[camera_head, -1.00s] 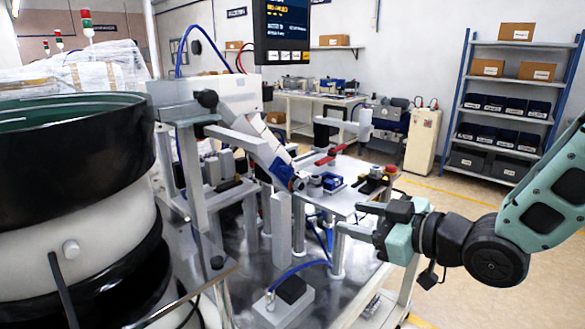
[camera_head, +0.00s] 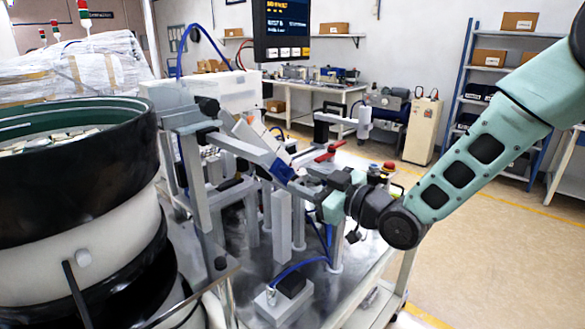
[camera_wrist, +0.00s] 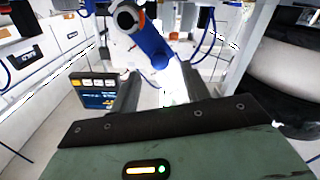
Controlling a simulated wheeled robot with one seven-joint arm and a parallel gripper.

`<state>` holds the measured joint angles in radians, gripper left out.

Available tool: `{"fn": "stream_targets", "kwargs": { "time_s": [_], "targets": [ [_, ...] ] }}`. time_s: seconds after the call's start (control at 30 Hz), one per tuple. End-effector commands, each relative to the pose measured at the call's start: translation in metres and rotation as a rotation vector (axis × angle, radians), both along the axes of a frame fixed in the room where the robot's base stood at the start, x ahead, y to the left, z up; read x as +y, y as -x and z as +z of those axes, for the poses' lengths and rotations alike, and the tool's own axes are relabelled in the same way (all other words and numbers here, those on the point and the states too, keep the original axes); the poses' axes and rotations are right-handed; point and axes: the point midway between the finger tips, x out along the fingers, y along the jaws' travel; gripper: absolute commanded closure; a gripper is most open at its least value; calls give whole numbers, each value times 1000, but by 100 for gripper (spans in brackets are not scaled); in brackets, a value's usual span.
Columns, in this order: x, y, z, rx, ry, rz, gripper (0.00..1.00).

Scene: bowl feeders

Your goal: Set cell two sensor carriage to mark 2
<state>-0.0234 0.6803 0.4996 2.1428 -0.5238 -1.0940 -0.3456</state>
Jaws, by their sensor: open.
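My gripper (camera_head: 312,193) is at the machine's right-hand work plate, its fingers pointing left toward the blue lower end of a slanted track (camera_head: 282,170). In the wrist view my gripper (camera_wrist: 158,82) is open, with a bright area between the fingers. A blue part (camera_wrist: 148,40) with an orange ring lies beyond the fingertips; contact cannot be told. Which part is the sensor carriage is not clear, and no mark numbers are readable. My gripper and wrist cover part of the plate in the head view.
A large black-rimmed bowl feeder (camera_head: 75,150) stands at the left. A red lever (camera_head: 328,153) lies just behind my gripper. A screen (camera_head: 282,28) hangs above. A grey post (camera_head: 282,220) and blue hose (camera_head: 300,265) are below. The floor at right is clear.

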Motion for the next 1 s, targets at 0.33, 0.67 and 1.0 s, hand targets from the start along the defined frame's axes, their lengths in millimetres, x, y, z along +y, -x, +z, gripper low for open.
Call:
{"fn": "stream_targets", "kwargs": {
  "time_s": [0.33, 0.67, 1.0],
  "targets": [
    [34, -27, 1, 0, 0, 0, 54],
    [37, -29, 0, 0, 1, -1, 54],
    [38, -28, 2, -1, 1, 0, 100]
  ]
}}
